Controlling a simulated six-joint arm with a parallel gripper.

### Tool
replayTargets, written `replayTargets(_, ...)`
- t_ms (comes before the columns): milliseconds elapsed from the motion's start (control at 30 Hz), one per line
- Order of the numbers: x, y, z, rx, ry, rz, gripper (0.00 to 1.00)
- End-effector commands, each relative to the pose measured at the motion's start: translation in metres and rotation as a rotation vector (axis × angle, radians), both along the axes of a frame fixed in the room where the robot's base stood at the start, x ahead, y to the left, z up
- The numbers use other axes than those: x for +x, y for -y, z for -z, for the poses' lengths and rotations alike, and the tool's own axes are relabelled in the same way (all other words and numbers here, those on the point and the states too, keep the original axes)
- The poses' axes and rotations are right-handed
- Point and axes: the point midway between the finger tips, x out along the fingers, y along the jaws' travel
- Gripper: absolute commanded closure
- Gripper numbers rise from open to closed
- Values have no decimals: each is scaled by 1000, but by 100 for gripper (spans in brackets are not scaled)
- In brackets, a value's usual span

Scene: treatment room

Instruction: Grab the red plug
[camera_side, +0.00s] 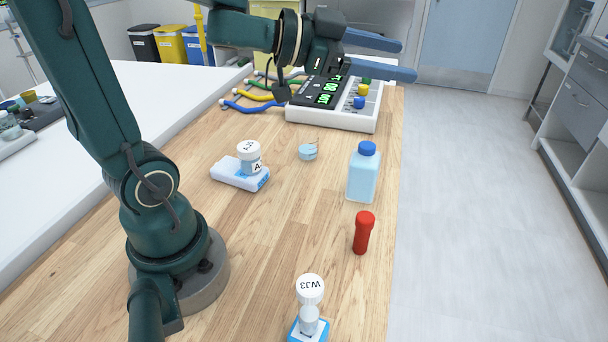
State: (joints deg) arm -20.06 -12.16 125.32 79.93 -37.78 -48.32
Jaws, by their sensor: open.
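My gripper (408,60) is open and empty, reaching right above the far end of the wooden table. Its two blue fingers are apart. Below it is a white device (335,118) with a black panel, green digits and several coloured plugs. I make out a green plug (366,81), a yellow plug (361,90) and a blue plug (359,102) on its right side. Several coloured cables (252,106) spread from its left side. I cannot make out a red plug clearly; part of the device is hidden behind my gripper. A red tube-like object (362,235) stands near the right table edge.
A blue-capped bottle (363,172) stands near the right edge. A white-lidded jar (249,157) rests on a white box (240,175). A small light-blue item (308,152) lies mid-table. A jar marked WJ3 (310,290) is at the front. The table's middle is mostly clear.

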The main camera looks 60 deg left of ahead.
Motion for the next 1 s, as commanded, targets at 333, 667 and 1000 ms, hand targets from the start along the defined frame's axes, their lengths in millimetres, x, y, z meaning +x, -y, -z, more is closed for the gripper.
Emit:
replayTargets(333,-63,50,54,-143,-296,459,32)
replayTargets(667,-77,55,121,-176,-352,509,32)
replayTargets(1000,-76,55,193,-176,-349,509,32)
